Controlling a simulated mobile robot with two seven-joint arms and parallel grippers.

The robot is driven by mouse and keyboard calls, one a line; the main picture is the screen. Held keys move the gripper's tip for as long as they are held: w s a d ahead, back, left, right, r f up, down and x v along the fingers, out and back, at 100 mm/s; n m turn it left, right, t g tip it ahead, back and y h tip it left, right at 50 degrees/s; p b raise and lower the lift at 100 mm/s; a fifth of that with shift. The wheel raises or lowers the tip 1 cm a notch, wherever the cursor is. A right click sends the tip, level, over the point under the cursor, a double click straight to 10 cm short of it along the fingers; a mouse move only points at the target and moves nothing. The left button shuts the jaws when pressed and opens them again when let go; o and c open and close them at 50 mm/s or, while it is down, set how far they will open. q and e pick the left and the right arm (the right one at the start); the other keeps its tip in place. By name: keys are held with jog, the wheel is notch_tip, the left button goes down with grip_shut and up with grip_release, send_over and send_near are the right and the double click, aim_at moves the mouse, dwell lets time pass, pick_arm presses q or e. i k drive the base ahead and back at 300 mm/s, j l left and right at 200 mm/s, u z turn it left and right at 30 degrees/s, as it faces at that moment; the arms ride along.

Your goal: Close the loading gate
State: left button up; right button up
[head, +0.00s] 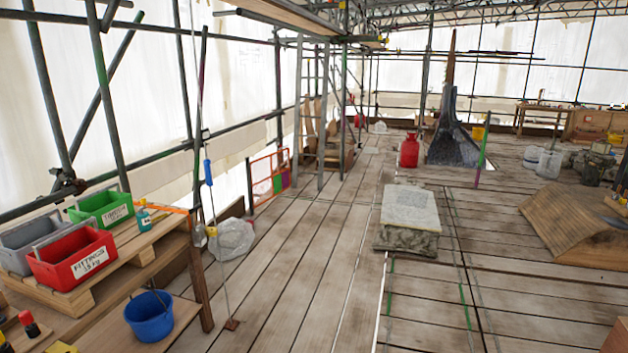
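A gate-like panel with an orange frame and mesh (268,177) stands upright at the left edge of the deck, near the ladder. A small green and purple panel (281,183) shows at its lower right. Between it and the pallet stack there is a stretch of deck edge with a low board. I cannot tell from here whether the gate is latched or how far it stands open. Neither of my grippers shows in the head view.
Red (72,258), green (103,208) and grey crates sit on stacked pallets (150,245) at the left. A blue bucket (150,316), a clear bag (232,239) and a thin line with a blue handle (208,172) are nearby. A stone block (409,212) stands mid-deck. Planks between are clear.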

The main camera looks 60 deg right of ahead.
aim_at(285, 177)
jog(key=z, duration=1.65)
jog(key=i+z, duration=0.3)
jog(key=i, duration=8.05)
jog(key=i+u, duration=0.1)
jog(key=i, duration=0.45)
jog(key=i+l+u, duration=0.1)
jog(key=i, duration=0.45)
jog(key=i+l+u, duration=0.1)
jog(key=i, duration=0.4)
